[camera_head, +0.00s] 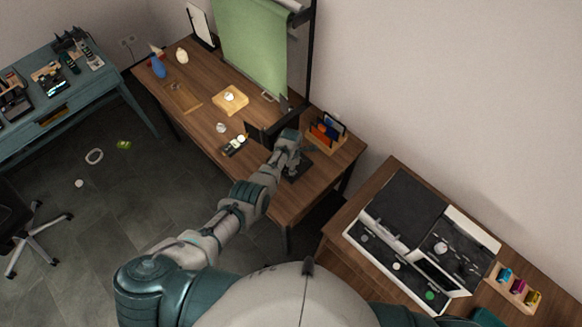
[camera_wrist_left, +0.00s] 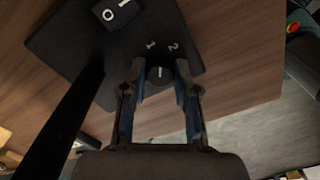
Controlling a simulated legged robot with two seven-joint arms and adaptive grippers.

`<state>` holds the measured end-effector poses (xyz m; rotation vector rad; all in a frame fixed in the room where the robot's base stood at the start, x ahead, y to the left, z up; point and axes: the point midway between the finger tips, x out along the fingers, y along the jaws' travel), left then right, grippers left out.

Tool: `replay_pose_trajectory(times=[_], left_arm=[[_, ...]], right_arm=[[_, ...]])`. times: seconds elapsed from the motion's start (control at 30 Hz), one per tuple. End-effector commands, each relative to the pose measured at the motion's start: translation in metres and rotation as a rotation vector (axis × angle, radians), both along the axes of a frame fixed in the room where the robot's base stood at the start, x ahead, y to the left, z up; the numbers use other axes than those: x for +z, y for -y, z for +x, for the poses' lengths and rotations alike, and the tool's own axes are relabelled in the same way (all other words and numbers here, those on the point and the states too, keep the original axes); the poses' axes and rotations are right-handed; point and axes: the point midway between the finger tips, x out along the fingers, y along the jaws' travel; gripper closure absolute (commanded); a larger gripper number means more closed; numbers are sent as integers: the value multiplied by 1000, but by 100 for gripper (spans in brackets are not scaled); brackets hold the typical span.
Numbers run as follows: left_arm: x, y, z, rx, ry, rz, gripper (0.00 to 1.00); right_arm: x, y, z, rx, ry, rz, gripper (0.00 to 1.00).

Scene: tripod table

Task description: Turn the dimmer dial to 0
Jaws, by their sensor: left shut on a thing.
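The dimmer dial (camera_wrist_left: 159,76) is a small round black knob with a short white line, on a dark panel (camera_wrist_left: 60,40). The white line points up in the left wrist view, roughly between the printed marks 1 and 2. No 0 mark shows beside the dial; part of the panel is behind my fingers. My left gripper (camera_wrist_left: 160,68) is shut on the dial, one finger on each side. In the head view my left gripper (camera_head: 290,150) is over the dark panel (camera_head: 299,168) at the table's near right, and hides the dial. My right gripper is not in view.
A black switch (camera_wrist_left: 115,12) marked 0 and 1 sits on the same panel. A dark post (camera_wrist_left: 72,120) crosses the left wrist view. The wooden table (camera_head: 205,120) holds a green screen (camera_head: 250,45), an organizer (camera_head: 325,137) and small items. A second bench (camera_head: 335,245) stands right.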

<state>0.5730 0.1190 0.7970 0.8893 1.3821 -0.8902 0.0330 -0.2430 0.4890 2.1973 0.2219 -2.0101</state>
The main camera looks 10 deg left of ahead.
Motion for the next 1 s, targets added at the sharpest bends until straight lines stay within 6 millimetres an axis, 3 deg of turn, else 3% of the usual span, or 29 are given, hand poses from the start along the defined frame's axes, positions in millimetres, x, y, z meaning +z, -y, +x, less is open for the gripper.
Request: replay_pose_trajectory(times=[0.6,1.0], left_arm=[[0,0,1,578,4,-1,100],[1,0,1,850,4,-2,100]], right_arm=[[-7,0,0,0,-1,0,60],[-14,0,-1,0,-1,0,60]])
